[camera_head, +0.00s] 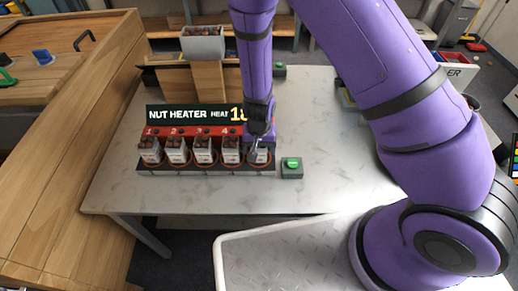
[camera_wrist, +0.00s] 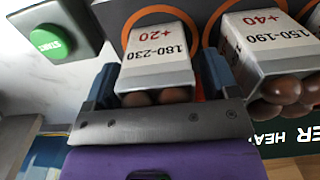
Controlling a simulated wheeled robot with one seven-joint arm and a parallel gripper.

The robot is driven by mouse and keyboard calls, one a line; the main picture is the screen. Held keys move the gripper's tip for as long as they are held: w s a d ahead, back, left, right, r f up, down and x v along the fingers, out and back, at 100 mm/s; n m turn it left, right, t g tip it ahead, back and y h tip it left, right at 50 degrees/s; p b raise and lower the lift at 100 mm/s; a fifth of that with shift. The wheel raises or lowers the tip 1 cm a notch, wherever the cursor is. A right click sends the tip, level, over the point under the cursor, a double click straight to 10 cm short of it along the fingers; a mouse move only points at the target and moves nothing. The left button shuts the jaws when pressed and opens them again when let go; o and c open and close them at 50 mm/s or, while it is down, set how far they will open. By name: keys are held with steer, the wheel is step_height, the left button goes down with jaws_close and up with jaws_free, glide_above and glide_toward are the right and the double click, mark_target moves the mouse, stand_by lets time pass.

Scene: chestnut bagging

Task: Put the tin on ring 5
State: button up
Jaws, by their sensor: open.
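A white tin (camera_wrist: 158,52) marked 180-230 and +20, with brown chestnuts at its mouth, is between the two blue fingers of my gripper (camera_wrist: 157,82) in the wrist view. The fingers are open, one on each side of it; whether they touch it I cannot tell. An orange ring (camera_wrist: 160,10) shows around the tin's base. In the head view my gripper (camera_head: 260,140) is at ring 5, the right end of the nut heater's row, and partly hides this tin (camera_head: 259,156). The tin appears to stand at ring 5.
More tins (camera_head: 203,152) of chestnuts stand on rings 1 to 4. The neighbouring tin (camera_wrist: 262,48), marked 150-190, is close beside one finger. A green START button box (camera_head: 291,167) is right of the heater (camera_head: 190,115). The table's front (camera_head: 200,200) is clear.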

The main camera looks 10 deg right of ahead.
step_height(320, 180, up, 12)
steer(key=shift+f, duration=0.1)
steer(key=s+d+r+t+y, duration=0.1)
steer(key=s+d+r, duration=0.15)
steer(key=r, duration=0.55)
steer(key=s+d+r+n+y, duration=0.1)
steer(key=d+r, duration=0.3)
steer(key=r, duration=0.4)
steer(key=s+d+r+t+y, duration=0.1)
steer(key=s+d+r, duration=0.15)
steer(key=r, duration=0.55)
steer(key=s+d+r+t+h, duration=0.1)
steer(key=s+d+r, duration=0.4)
steer(key=s, duration=0.2)
steer(key=s+d+r+n+t+h, duration=0.1)
steer(key=s+d+r+t+h, duration=0.1)
steer(key=s+d+r, duration=0.3)
steer(key=s+r, duration=0.1)
steer(key=s, duration=0.2)
steer(key=shift+d+r, duration=0.3)
steer(key=shift+d, duration=0.1)
steer(key=shift+w, duration=0.1)
